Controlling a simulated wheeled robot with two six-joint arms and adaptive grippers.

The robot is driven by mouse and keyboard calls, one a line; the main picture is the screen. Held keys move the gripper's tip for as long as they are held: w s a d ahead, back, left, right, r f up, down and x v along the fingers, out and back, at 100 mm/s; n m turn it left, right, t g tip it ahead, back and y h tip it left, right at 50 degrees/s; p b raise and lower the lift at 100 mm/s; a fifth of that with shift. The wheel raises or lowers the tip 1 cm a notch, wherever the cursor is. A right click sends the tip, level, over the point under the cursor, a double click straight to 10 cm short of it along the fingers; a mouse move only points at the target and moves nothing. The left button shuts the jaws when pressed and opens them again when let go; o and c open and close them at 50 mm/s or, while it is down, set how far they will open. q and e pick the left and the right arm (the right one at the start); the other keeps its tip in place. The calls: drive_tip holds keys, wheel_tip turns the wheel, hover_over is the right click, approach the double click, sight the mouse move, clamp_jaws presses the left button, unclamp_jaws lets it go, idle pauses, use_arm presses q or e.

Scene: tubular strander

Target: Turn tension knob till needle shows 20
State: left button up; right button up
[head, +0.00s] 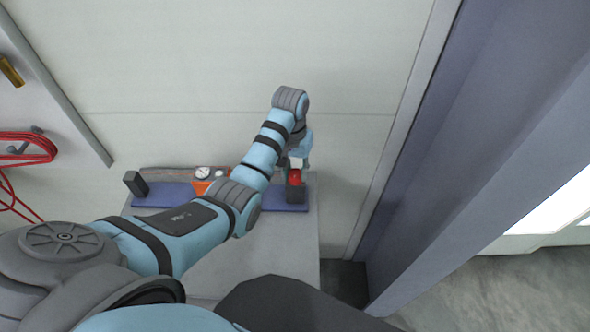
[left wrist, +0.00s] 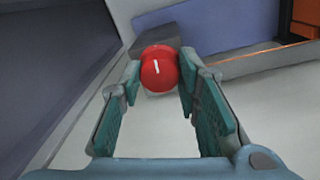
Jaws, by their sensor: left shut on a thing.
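The red tension knob (left wrist: 159,70) has a white line on its face and sits on a dark grey block (left wrist: 166,42). My left gripper (left wrist: 159,78) has its fingertips on either side of the knob and is shut on it. In the head view the knob (head: 295,176) shows just below my left gripper (head: 298,163), near the right end of the blue base. The white gauge (head: 203,172) sits on an orange box to the left of my forearm. Its needle is too small to read. My right gripper is not in view.
A blue base plate (head: 163,195) lies on a light grey cabinet top (head: 290,245). A second dark block (head: 136,184) stands at its left end. A purple-grey post (head: 440,130) rises close on the right. Red cable (head: 28,148) hangs at the far left.

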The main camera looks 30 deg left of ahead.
use_arm(q)
drive_tip(key=m, duration=0.3)
drive_tip(key=o, duration=1.2)
